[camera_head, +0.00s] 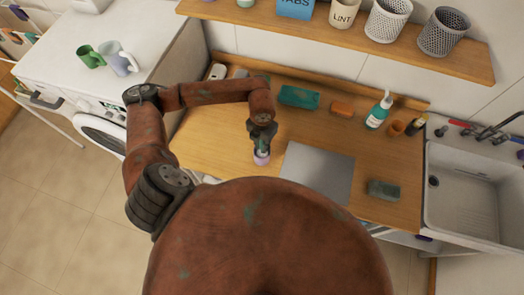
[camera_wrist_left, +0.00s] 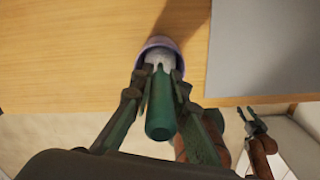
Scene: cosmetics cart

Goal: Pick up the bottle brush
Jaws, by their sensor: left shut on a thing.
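The bottle brush has a green handle (camera_wrist_left: 160,118) and pale bristles, seen in the left wrist view. Its bristle end is at the mouth of a small purple cup (camera_wrist_left: 162,43) on the wooden counter. How deep the bristles sit inside is hidden. The cup also shows in the head view (camera_head: 261,158), just below the fingers. My left gripper (camera_head: 262,143) points down over it. In the left wrist view its fingers (camera_wrist_left: 160,90) are shut on the brush, one on each side. My right gripper (camera_wrist_left: 247,112) shows small at the right, below the counter edge, fingers apart.
A grey mat (camera_head: 317,173) lies right of the cup. A teal case (camera_head: 299,97), an orange block (camera_head: 342,108) and a soap bottle (camera_head: 378,111) stand behind. A grey-green block (camera_head: 383,190) is near the front edge. A sink (camera_head: 468,205) is at right.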

